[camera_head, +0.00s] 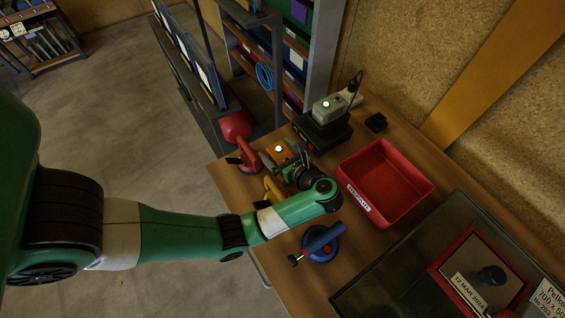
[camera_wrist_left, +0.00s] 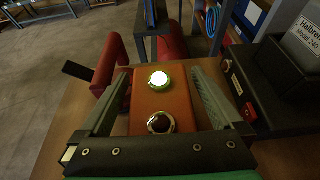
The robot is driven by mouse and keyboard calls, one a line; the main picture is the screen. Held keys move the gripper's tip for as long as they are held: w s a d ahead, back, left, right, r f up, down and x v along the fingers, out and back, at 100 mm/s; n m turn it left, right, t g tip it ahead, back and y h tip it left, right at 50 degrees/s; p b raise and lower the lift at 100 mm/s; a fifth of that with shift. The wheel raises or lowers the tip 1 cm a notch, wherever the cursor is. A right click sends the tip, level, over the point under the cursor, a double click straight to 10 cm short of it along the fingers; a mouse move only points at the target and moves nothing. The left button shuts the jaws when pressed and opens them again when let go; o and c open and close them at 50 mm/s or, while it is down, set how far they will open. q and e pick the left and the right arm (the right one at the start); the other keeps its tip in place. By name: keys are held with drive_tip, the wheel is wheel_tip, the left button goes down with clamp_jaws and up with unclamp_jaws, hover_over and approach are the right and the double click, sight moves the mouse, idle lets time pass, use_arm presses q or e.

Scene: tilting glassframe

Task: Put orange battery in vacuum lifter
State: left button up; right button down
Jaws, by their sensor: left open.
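The orange battery (camera_head: 279,154) stands on the wooden table near its far left edge, with a lit round button on top. In the left wrist view the orange battery (camera_wrist_left: 148,104) lies between my left gripper's (camera_wrist_left: 160,78) two fingers, which are open with a visible gap on its right side. In the head view my left gripper (camera_head: 284,160) is right at the battery. A red vacuum lifter (camera_head: 246,154) stands just left of it and also shows in the wrist view (camera_wrist_left: 107,66). A blue vacuum lifter (camera_head: 320,243) lies nearer the front. My right gripper is not in view.
A black charger (camera_head: 322,132) holding a grey battery (camera_head: 328,107) stands behind right. A red bin (camera_head: 384,183) is right of my arm. A yellow object (camera_head: 272,189) is partly hidden beneath my arm. A glass-topped frame (camera_head: 400,285) fills the front right.

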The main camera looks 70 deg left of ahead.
use_arm(q)
clamp_jaws()
idle(0.5)
wheel_tip(320, 180, up, 18)
drive_tip(key=p, duration=0.6)
drive_tip(key=shift+r, duration=0.1)
